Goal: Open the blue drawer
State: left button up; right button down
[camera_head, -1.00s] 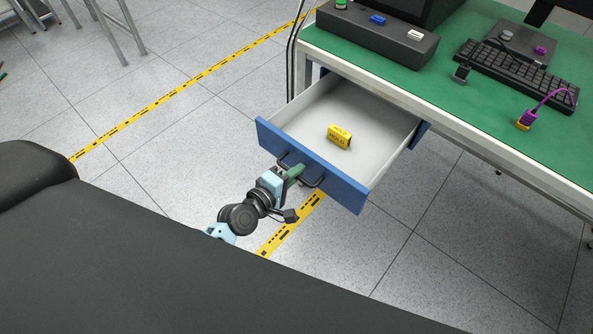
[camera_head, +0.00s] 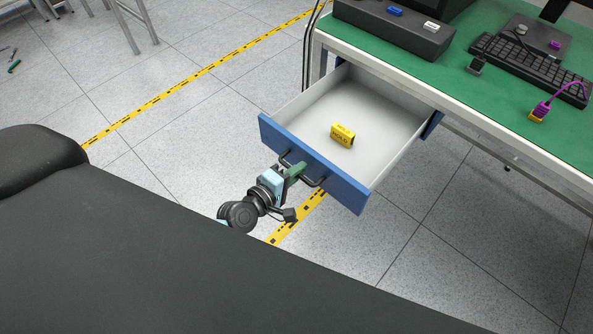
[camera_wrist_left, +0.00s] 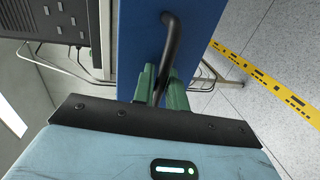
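The blue drawer (camera_head: 330,180) is pulled well out from under the green-topped table, and its light grey inside shows. A small yellow box (camera_head: 342,135) lies in it. My left gripper (camera_head: 297,171) is at the dark handle (camera_head: 315,182) on the drawer's front. In the left wrist view, its green fingers (camera_wrist_left: 161,92) stand on both sides of the handle bar (camera_wrist_left: 172,45), against the blue front (camera_wrist_left: 200,28), and look closed on it. My right gripper is not in view.
The green table (camera_head: 400,62) holds a dark box with small blocks, a keyboard (camera_head: 530,68) and a purple cable (camera_head: 560,90). Tiled floor with a yellow tape line (camera_head: 200,75) is open to the left.

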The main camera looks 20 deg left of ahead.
pick_arm(q)
jog(key=shift+o, duration=1.2)
jog(key=shift+s, duration=0.1)
jog(key=v, duration=0.7)
jog(key=shift+s, duration=0.35)
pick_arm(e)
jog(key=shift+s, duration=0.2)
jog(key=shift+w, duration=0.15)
